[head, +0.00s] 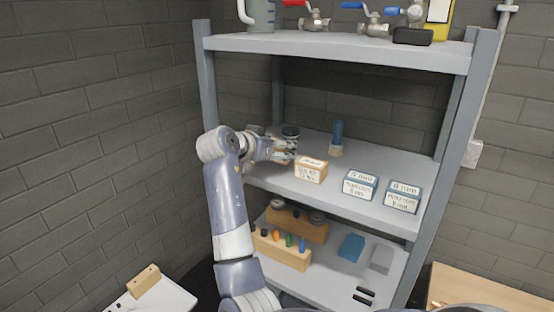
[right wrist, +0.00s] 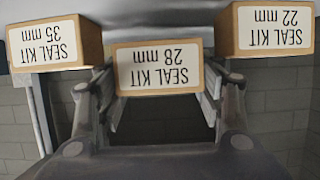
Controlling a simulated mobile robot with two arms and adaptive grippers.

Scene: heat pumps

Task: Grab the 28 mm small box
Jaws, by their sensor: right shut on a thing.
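In the right wrist view, which is upside down, the 28 mm seal kit box (right wrist: 158,68) is tan with a white label. My right gripper (right wrist: 158,88) has its fingers against both sides of it and is shut on it. The 35 mm box (right wrist: 50,45) is to the picture's left and the 22 mm box (right wrist: 268,28) to its right, outside the fingers.
The grey rack's middle shelf (head: 272,183) also holds blue boxes (head: 361,185) and a blue-handled brush (head: 337,138). The lower shelf carries wooden blocks (head: 283,250). Rack posts (head: 455,120) stand at both sides. A wooden tabletop (head: 490,288) is at lower right.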

